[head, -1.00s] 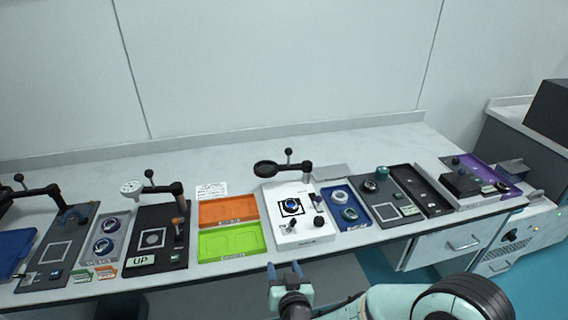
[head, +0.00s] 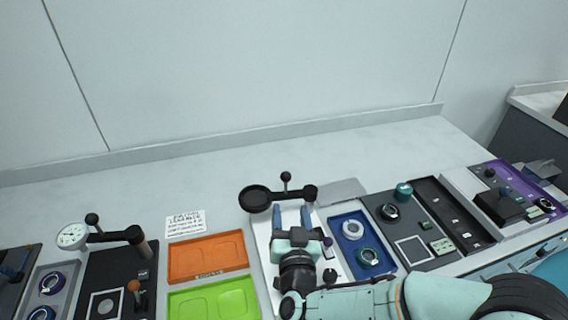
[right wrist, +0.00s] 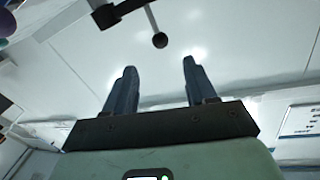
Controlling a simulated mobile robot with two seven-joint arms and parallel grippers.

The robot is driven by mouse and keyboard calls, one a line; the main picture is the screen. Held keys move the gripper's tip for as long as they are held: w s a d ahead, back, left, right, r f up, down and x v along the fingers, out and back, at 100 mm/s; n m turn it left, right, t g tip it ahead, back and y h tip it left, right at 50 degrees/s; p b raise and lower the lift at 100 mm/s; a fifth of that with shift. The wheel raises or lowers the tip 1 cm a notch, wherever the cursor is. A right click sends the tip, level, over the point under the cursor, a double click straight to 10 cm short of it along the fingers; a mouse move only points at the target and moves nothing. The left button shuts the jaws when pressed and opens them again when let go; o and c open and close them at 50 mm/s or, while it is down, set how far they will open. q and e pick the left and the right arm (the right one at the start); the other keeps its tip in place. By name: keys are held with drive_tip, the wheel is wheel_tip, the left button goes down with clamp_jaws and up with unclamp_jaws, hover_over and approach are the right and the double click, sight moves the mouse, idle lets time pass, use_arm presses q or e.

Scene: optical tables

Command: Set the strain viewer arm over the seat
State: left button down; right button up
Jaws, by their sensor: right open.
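The strain viewer arm, a black bar with a dark round lens ring (head: 255,199) at its left end, is swung out over the back left of a white base (head: 262,228). A ball knob (head: 286,178) stands up from the bar, which meets a black post at the right. My right gripper (head: 291,212) is open and empty, fingers pointing at the bar from the front. In the right wrist view the ball knob (right wrist: 160,40) shows beyond the gap between the fingertips (right wrist: 160,68), apart from them. The seat on the white base is hidden behind my right gripper and arm.
An orange tray (head: 207,258) and a green tray (head: 213,301) lie left of the base. A blue tray (head: 349,218) with rings is close right. The tabletop behind is clear.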

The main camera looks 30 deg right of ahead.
sight(286, 181)
drive_tip(key=x, duration=1.3)
clamp_jaws()
